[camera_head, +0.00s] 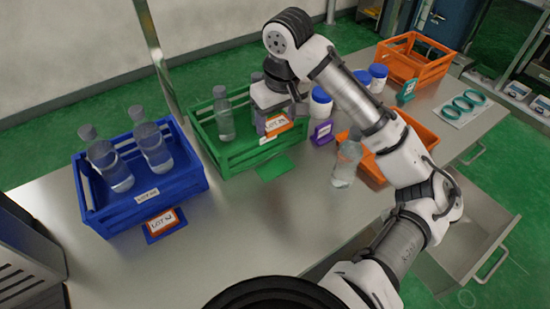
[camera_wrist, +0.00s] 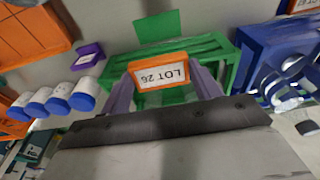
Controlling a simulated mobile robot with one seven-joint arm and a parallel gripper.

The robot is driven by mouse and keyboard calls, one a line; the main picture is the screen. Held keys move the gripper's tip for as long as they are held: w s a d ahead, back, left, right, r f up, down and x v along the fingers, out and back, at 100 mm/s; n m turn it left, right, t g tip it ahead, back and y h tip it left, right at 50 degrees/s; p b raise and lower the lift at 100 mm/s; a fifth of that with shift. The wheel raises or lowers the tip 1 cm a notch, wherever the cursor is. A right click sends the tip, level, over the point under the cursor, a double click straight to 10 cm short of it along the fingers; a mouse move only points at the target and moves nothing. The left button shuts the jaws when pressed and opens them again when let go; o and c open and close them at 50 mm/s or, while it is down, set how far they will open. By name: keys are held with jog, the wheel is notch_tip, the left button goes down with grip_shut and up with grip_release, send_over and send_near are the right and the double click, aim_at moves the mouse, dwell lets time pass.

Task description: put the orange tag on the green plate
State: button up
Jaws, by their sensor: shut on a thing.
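My gripper (camera_head: 268,112) is shut on an orange tag (camera_head: 278,126) with a white label reading LOT 26. The tag also shows in the wrist view (camera_wrist: 160,73), held between the two grey fingers (camera_wrist: 162,84). The flat green plate (camera_head: 273,168) lies on the table just in front of that crate, apart from the tag and bare. The wrist view shows the green plate (camera_wrist: 158,28) beyond the tag.
A blue crate (camera_head: 145,195) with bottles has another orange-framed tag (camera_head: 163,221) on a blue plate before it. A loose bottle (camera_head: 346,160), purple tag holder (camera_head: 321,132) and white jars (camera_head: 320,103) stand right of the green plate. The table front is clear.

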aim_at(275, 168)
notch_tip(275, 168, down, 14)
jog(key=shift+f, duration=0.15)
dwell(0.3)
jog(key=shift+f, duration=0.1)
jog(key=shift+f, duration=0.15)
jog(key=o, duration=0.9)
jog(key=shift+o, duration=0.2)
notch_tip(275, 168, up, 12)
jog(key=s, duration=0.1)
jog(key=shift+s+d+r, duration=0.25)
jog(key=shift+d, duration=0.15)
